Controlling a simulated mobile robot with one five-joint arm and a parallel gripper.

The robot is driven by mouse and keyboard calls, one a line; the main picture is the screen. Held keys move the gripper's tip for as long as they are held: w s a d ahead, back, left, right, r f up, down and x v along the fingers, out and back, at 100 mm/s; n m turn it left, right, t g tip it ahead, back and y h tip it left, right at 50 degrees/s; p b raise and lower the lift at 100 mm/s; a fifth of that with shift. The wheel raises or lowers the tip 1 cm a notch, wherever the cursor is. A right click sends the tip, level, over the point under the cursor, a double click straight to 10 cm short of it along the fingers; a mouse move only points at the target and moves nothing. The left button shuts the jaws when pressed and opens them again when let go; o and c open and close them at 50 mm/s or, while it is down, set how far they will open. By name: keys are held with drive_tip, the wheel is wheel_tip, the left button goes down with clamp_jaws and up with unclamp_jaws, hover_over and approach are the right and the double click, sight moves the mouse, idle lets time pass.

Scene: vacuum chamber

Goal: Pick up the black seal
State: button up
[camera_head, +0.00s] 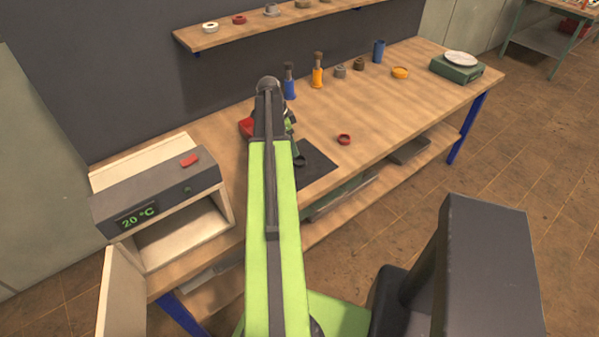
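I cannot make out the black seal for certain. A small dark piece shows at the upper left edge of the black mat (318,168), just right of my arm; I cannot tell whether it is the seal or part of my gripper. My green and black arm reaches up over the workbench and hides what lies behind it. My gripper is mostly hidden behind the arm, so whether it is open or holds anything does not show.
An oven (160,190) with its door open stands left on the workbench (400,120). A red ring (344,139) lies right of the mat. A shelf (290,22) holds rings.

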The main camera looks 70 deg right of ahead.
sight(298, 158)
drive_tip(key=b+x, duration=0.2)
drive_tip(key=x, duration=0.2)
drive_tip(key=shift+f, duration=0.1)
drive_tip(key=shift+d, duration=0.1)
drive_tip(key=b+x, duration=0.5)
drive_tip(key=shift+s+f, duration=0.1)
drive_tip(key=shift+s, duration=0.05)
drive_tip(key=c, duration=1.4)
drive_tip(key=shift+r+p, duration=0.55)
drive_tip(key=shift+r, duration=0.2)
wheel_tip(298, 158, up, 4)
drive_tip(key=p, duration=0.4)
drive_tip(key=shift+s+a+r+p, duration=0.85)
drive_tip(key=shift+a+r+p, duration=0.15)
drive_tip(key=shift+a, duration=0.75)
drive_tip(key=shift+s+a+r+p, duration=0.9)
drive_tip(key=shift+a+r+p, duration=0.05)
drive_tip(key=shift+a, duration=0.75)
drive_tip(key=shift+s+a+r+p, duration=0.85)
drive_tip(key=shift+a+r+p, duration=0.15)
drive_tip(key=shift+a, duration=0.75)
